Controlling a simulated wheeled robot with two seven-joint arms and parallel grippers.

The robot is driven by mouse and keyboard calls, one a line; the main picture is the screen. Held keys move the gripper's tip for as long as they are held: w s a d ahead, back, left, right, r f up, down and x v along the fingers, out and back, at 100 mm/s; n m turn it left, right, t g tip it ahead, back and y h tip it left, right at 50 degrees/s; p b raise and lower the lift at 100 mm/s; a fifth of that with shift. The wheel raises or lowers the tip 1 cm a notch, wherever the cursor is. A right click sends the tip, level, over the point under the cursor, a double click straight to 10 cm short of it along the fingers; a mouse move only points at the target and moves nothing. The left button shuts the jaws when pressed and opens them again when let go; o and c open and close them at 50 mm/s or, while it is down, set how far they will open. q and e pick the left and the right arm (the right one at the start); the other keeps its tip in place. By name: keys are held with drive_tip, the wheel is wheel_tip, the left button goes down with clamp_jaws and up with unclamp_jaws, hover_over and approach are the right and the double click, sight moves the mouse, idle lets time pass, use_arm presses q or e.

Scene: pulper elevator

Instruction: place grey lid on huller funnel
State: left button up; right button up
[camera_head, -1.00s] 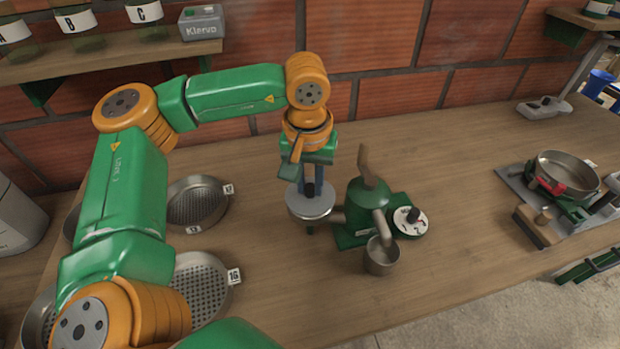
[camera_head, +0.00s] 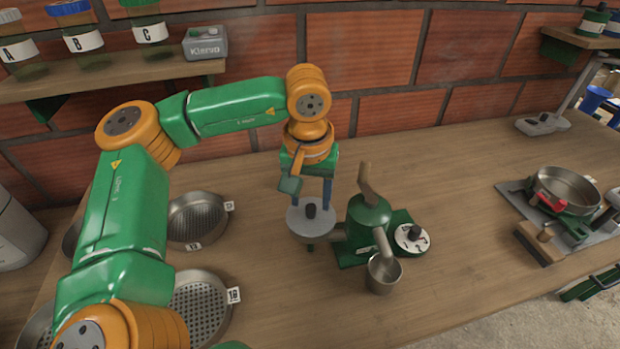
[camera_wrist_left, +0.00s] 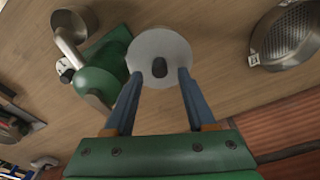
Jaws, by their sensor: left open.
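The grey lid (camera_head: 300,214), a round disc with a dark knob (camera_head: 310,210), lies flat, left of the green huller (camera_head: 368,218). It appears to rest on the huller funnel; the lid hides most of the funnel, so I cannot tell how exactly it is seated. My left gripper (camera_head: 313,194) is just above the lid, pointing down. Its blue fingers are open and spread on both sides of the knob. In the left wrist view the lid (camera_wrist_left: 160,48) shows between and beyond the fingertips, with the knob clear of both fingers. My right gripper is out of view.
A metal cup (camera_head: 383,275) stands under the huller's spout. A round white dial (camera_head: 411,237) is at its right. Perforated pans (camera_head: 198,217) lie to the left. A shelf (camera_head: 150,77) with jars overhangs the back left.

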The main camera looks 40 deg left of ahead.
sight(309, 223)
use_arm(q)
wheel_tip(309, 223, up, 11)
drive_tip(key=s, duration=0.1)
drive_tip(key=shift+s+d+p, duration=0.15)
drive_tip(key=shift+d+p, duration=0.2)
drive_tip(key=shift+p, duration=0.05)
drive_tip(key=shift+f, duration=0.1)
